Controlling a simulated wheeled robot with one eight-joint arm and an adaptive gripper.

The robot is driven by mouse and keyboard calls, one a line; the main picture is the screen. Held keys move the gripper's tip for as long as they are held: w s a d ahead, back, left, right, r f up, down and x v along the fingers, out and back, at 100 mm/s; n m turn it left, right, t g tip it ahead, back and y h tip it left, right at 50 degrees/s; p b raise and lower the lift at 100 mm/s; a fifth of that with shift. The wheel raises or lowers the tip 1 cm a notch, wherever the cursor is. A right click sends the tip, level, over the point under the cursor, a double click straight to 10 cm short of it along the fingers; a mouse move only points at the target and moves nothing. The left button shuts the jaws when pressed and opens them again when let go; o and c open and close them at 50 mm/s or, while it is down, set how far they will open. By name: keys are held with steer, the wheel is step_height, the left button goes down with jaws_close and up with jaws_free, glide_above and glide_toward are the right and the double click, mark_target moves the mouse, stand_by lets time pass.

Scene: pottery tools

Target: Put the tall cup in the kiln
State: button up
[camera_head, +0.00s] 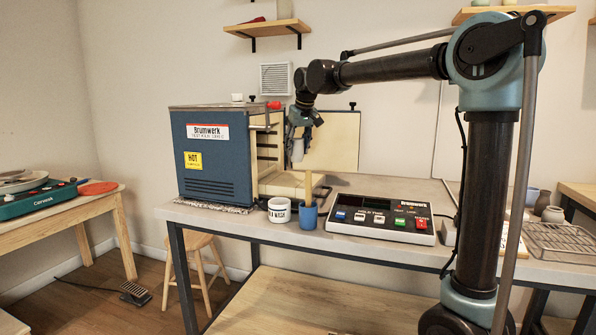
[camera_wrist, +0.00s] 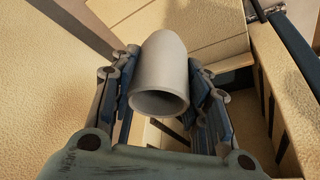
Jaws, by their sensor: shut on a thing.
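The tall cup (camera_wrist: 163,70) is pale grey and plain. In the wrist view it sits between the two fingers of my gripper (camera_wrist: 165,85), which is shut on it, with its open rim facing the camera. In the head view my gripper (camera_head: 299,132) is at the front opening of the blue kiln (camera_head: 213,160), and the cup (camera_head: 298,150) shows pale below the fingers. The kiln's door (camera_head: 334,142) stands open to the right. The cup appears above the pale kiln floor; I cannot tell how far inside it is.
A white wash pot (camera_head: 279,211), a blue cup with a brush (camera_head: 308,217) and a control box (camera_head: 381,217) stand on the table in front of the kiln. A wire rack (camera_head: 562,242) lies at the right. A pottery wheel (camera_head: 40,197) is on the left table.

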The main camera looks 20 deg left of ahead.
mark_target(300, 146)
steer(key=shift+f, duration=3.3)
steer(key=o, duration=1.1)
steer(key=shift+o, duration=0.2)
steer(key=v, duration=1.2)
steer(key=shift+d, duration=0.1)
